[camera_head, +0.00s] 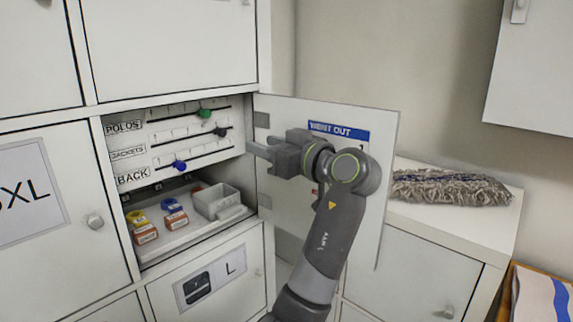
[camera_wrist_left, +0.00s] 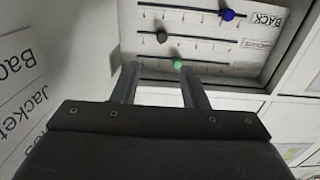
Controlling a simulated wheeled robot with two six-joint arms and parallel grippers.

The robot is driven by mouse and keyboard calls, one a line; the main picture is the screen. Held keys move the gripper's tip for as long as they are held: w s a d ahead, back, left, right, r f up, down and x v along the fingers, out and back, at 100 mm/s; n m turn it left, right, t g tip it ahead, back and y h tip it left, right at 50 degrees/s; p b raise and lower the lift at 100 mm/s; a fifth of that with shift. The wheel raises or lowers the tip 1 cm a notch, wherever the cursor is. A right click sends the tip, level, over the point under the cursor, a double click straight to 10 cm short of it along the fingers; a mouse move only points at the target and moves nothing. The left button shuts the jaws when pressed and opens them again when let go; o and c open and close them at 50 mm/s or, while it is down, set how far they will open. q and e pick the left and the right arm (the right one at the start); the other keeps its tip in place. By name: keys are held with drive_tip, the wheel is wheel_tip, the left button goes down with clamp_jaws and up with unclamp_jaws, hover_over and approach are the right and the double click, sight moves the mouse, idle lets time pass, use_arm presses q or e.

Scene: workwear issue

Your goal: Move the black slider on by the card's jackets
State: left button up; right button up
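The black slider (camera_head: 221,131) sits on the middle rail, labelled JACKETS (camera_head: 128,152), right of that rail's middle. It also shows in the left wrist view (camera_wrist_left: 162,37), beyond my fingertips. A green slider (camera_head: 205,112) is on the POLOS rail above, and a blue slider (camera_head: 179,164) on the BACK rail below. My left gripper (camera_head: 256,147) is open and empty, right of the sliders and apart from them. In the wrist view the green slider (camera_wrist_left: 178,65) appears between its fingers. The card (camera_head: 339,130), headed "WENT OUT", is on the open door, mostly hidden by my arm. My right gripper is out of view.
The open door (camera_head: 384,185) stands right of the compartment, behind my arm. Below the rails, a shelf (camera_head: 185,236) holds a grey bin (camera_head: 217,200) and several small coloured items. A mop head (camera_head: 448,188) lies on the cabinet at right.

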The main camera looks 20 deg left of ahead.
use_arm(q)
drive_tip(key=b+v, duration=0.1)
drive_tip(key=v, duration=0.4)
